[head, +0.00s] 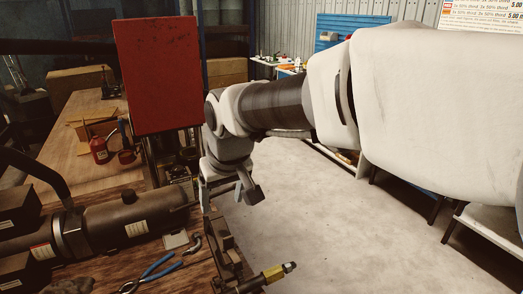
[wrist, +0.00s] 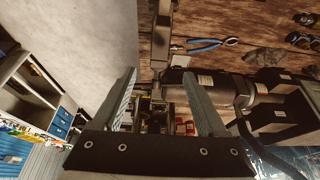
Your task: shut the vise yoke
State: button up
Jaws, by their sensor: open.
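In the head view a dark metal vise with its yoke (head: 224,243) stands at the right edge of the wooden bench. Whether the yoke stands open or shut is not clear. My gripper (head: 247,190) is just beyond and above the vise, over the bench edge. In the wrist view my gripper (wrist: 163,95) is open, its two fingers wide apart with nothing clearly held. Dark metal parts of the vise (wrist: 161,45) show beyond and between the fingertips.
Blue-handled pliers (head: 160,270) and a dark cylinder (head: 130,222) lie on the bench left of the vise. A red panel (head: 158,75) rises behind. A red can (head: 98,149) stands on the far bench. The concrete floor (head: 320,225) at right is clear.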

aim_at(219, 231)
jog(key=x, duration=1.6)
jog(key=shift+s, duration=0.1)
jog(key=shift+c, duration=0.2)
grip_shut()
jog(key=shift+f, duration=0.1)
dwell(0.5)
